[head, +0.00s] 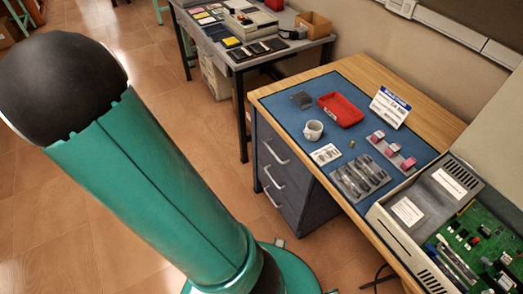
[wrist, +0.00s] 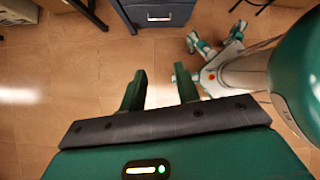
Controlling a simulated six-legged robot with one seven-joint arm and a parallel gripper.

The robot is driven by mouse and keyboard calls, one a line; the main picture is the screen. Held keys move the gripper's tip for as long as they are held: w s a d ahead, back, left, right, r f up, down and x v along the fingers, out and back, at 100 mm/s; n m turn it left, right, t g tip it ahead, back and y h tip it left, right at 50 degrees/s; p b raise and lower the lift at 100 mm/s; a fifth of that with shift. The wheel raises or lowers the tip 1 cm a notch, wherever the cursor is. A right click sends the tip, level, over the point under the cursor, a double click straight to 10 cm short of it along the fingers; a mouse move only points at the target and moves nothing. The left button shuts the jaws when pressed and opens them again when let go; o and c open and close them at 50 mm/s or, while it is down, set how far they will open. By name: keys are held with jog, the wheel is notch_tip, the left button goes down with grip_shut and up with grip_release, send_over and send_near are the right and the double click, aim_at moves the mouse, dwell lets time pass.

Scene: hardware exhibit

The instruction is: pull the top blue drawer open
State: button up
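The blue-grey drawer unit stands under the wooden desk in the head view, with several drawers stacked, each with a pale curved handle. The top blue drawer (head: 273,146) looks shut, its front level with the drawers below. Its handle (head: 276,153) is in plain sight. In the wrist view, a drawer front with a pale handle (wrist: 158,17) shows at the top edge; I cannot tell which drawer it is. My gripper (wrist: 160,80) has its two green fingers apart with only floor between them, short of the drawer unit. The gripper cannot be made out in the head view.
A second table (head: 247,66) stands behind. Tiled floor before the drawers looks clear.

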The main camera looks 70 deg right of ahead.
jog(key=s+d+f+n+g+h, duration=0.3)
jog(key=s+d+f+n, duration=0.3)
jog(key=d+f+n, duration=0.25)
jog(key=s+d+f+n+g+h, duration=0.3)
jog(key=s+d+f+n, duration=0.4)
jog(key=d+f, duration=0.25)
jog(key=x, duration=1.4)
jog(key=shift+d, duration=0.3)
grip_shut()
